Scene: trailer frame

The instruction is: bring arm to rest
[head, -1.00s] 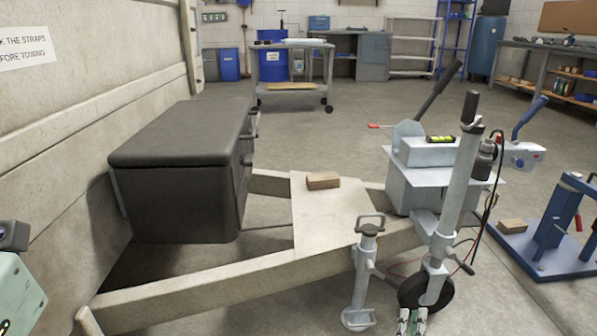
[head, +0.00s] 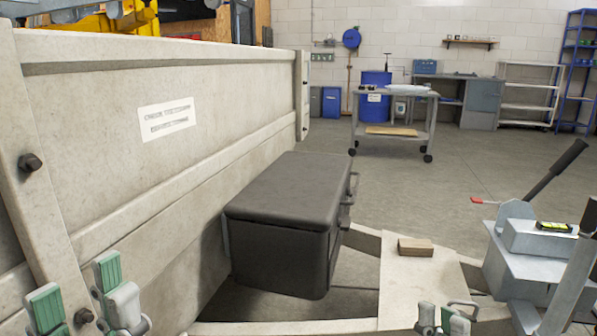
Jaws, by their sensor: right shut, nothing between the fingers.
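My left gripper (head: 79,283) is at the bottom left, in front of the trailer's side wall. Its two green-padded fingers are spread wide apart with nothing between them. My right gripper (head: 441,318) shows at the bottom edge, right of the middle, in front of the trailer frame. Its green fingertips are close together and hold nothing. The rest of it is below the picture.
The trailer side wall (head: 120,80) carries a sign (head: 167,119). A black toolbox (head: 285,225) sits on the frame. A brown block (head: 415,247) lies on a pale plate (head: 415,280). A winch (head: 530,260) stands right. A cart (head: 395,110) is behind; the floor between is clear.

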